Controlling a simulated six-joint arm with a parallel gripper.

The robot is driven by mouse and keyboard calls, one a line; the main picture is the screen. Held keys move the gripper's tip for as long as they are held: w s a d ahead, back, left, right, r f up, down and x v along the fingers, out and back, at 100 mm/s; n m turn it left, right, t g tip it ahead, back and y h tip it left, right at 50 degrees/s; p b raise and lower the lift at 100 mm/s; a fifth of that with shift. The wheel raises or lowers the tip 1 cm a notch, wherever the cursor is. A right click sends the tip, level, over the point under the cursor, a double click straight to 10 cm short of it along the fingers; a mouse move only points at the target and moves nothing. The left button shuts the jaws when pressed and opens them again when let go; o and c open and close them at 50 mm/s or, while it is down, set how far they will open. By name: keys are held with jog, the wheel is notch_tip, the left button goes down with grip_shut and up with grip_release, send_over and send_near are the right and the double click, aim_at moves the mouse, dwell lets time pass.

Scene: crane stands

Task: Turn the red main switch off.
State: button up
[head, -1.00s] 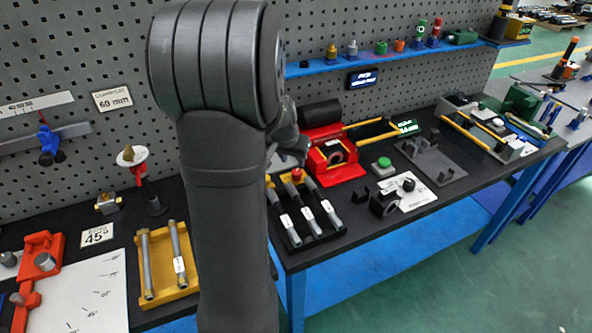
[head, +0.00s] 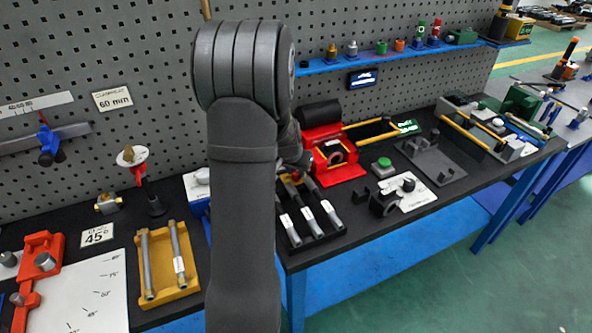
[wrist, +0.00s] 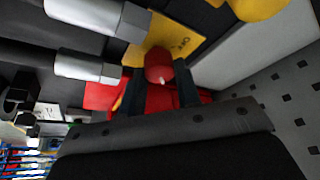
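The red main switch appears to be the red knob (wrist: 158,66) beside a yellow plate (wrist: 178,40) with dark lettering in the wrist view. In the head view a small red knob (head: 295,176) shows next to my arm, at the back of a black rack. My gripper (wrist: 160,88) has its two dark fingers apart, one on each side of the red knob in the wrist view. A gap shows between them, and I cannot tell whether they touch the knob. In the head view my arm hides the fingertips. The knob's base is partly hidden.
Silver cylinders (wrist: 85,66) lie close by in the wrist view. The black rack (head: 318,240) holds several silver rods. A red machine (head: 345,172) and a green button (head: 384,162) stand to the right. The pegboard (head: 130,60) rises behind.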

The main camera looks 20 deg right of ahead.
jog(key=shift+c, duration=1.4)
jog(key=shift+n, duration=0.4)
jog(key=n, duration=0.2)
jog(key=n+t+y, duration=0.1)
jog(key=n, duration=0.1)
jog(key=shift+s+d+y, duration=0.1)
jog(key=shift+y, duration=0.2)
jog(key=n, duration=0.2)
jog(key=n+y, duration=0.1)
jog(key=n, duration=0.1)
jog(key=shift+d+y, duration=0.15)
jog(key=shift+y, duration=0.15)
jog(key=n+y, duration=0.1)
jog(key=n, duration=0.3)
jog(key=shift+d+n+y, duration=0.1)
jog(key=shift+n+y, duration=0.2)
jog(key=shift+y, duration=0.1)
jog(key=shift+d+n+g+y, duration=0.1)
jog(key=shift+n+g+y, duration=0.2)
jog(key=shift+n, duration=0.8)
jog(key=shift+n+g+y, duration=0.2)
jog(key=shift+n+y, duration=0.2)
jog(key=shift+n, duration=0.7)
